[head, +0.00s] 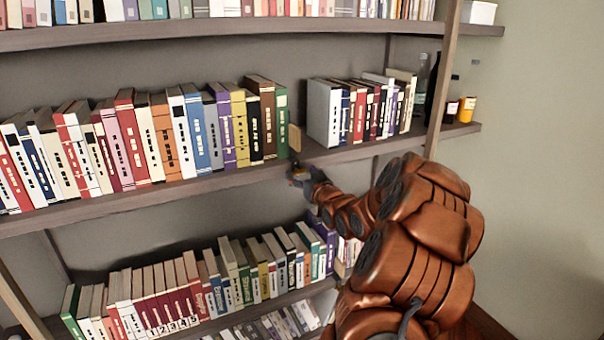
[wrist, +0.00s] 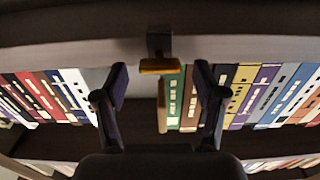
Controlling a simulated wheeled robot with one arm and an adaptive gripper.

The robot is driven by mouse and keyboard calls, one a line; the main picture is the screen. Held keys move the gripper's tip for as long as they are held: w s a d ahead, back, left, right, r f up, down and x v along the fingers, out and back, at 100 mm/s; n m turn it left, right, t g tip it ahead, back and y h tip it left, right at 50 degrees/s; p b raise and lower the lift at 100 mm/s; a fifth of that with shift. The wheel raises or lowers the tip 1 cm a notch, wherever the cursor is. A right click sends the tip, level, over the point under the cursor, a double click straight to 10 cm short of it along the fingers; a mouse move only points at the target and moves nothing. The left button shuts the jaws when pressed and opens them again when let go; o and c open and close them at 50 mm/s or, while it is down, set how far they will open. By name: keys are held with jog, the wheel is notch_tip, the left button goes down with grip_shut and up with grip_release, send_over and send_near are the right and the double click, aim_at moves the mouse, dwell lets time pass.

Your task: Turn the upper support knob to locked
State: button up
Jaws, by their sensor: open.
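The upper support knob (wrist: 160,66) shows in the wrist view as a flat yellow-orange bar on a dark mount at the shelf's front edge. The bar lies crosswise in that picture. My gripper (wrist: 161,80) is open, with one dark finger on each side of the knob and a gap to both its ends. In the head view my gripper (head: 308,183) is at the front edge of the middle shelf (head: 215,181), and the knob (head: 299,174) is small and partly hidden there. Any lock marking is too small to see.
A wooden divider (head: 294,138) stands beside a green book (head: 281,120) above the knob. Rows of books fill the shelf left and right of a gap. Bottles (head: 467,107) stand at the shelf's right end. More books (head: 160,297) fill the lower shelf.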

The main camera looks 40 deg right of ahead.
jog(key=shift+c, duration=0.4)
jog(key=c, duration=1.1)
jog(key=shift+o, duration=0.2)
jog(key=m, duration=0.5)
jog(key=shift+m+p, duration=0.3)
jog(key=shift+p, duration=0.1)
jog(key=m, duration=0.5)
jog(key=shift+d+f+b, duration=0.1)
jog(key=shift+d+b, duration=0.05)
jog(key=shift+b, duration=0.2)
jog(key=o, duration=1.1)
